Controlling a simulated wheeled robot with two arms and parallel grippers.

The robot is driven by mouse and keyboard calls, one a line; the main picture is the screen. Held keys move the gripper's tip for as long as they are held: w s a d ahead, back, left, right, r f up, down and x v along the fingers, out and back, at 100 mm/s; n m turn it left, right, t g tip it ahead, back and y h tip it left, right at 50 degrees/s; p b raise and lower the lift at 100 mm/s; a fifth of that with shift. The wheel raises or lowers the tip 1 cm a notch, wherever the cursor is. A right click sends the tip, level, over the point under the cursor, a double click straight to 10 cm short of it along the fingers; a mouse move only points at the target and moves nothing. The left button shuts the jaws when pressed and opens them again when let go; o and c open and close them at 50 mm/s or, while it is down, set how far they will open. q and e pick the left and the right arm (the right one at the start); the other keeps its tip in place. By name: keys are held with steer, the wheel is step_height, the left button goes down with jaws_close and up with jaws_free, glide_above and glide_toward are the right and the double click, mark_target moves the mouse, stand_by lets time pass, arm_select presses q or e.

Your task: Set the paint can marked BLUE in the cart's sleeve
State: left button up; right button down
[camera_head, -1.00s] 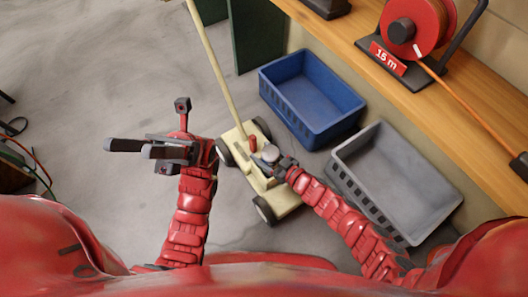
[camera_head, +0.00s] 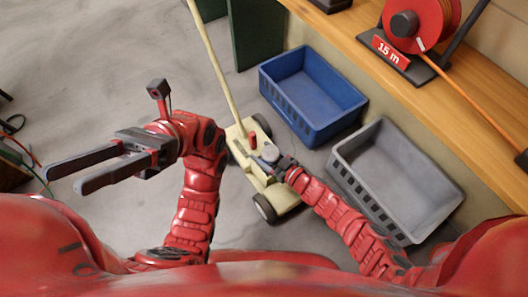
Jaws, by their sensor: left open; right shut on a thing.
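The cream cart (camera_head: 281,197) stands on the floor at the middle, with wheels and a long pole handle. A small can with a grey top (camera_head: 270,153) is at the cart, and my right gripper (camera_head: 277,160) is shut on it. No marking on the can is readable, and the gripper and can hide the sleeve, so I cannot tell whether the can is inside it or above it. My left gripper (camera_head: 63,181) is open and empty over the floor at the left, its fingers pointing left.
A red upright part (camera_head: 253,141) is on the cart beside the can. A blue crate (camera_head: 310,110) and a grey crate (camera_head: 342,178) stand right of the cart. A wooden bench (camera_head: 350,32) carries a red reel (camera_head: 425,18) marked 15 m. The floor at left is mostly clear.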

steer(key=shift+f, duration=0.25)
stand_by(0.7)
jaws_free()
